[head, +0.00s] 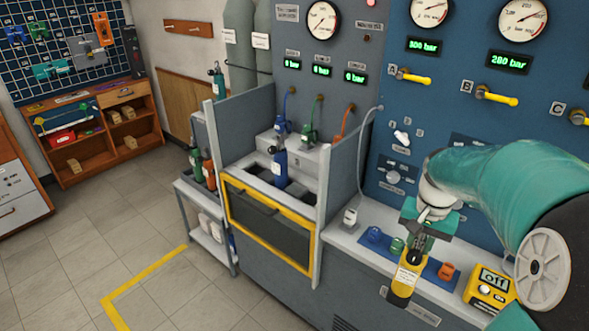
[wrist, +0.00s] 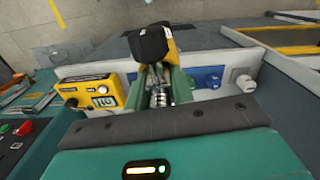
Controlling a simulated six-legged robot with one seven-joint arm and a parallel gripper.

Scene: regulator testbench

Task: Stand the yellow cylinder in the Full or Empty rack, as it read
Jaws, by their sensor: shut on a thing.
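The yellow cylinder (head: 406,278) has a white label and hangs upright in my gripper (head: 420,238), in front of the bench edge. My gripper is shut on its metal valve at the top. In the wrist view my gripper's green fingers (wrist: 160,88) close around the silver valve, with the yellow and black cylinder (wrist: 153,43) beyond them. A grey stand (head: 208,228) left of the test bay holds green and orange cylinders. I cannot read any Full or Empty sign on it.
A test bay (head: 268,232) with a yellow-framed front holds a blue cylinder (head: 280,163). A blue mat (head: 430,262) carries blue, green and orange fittings. A yellow meter (head: 489,289) sits at right. Tiled floor (head: 90,225) is open at left.

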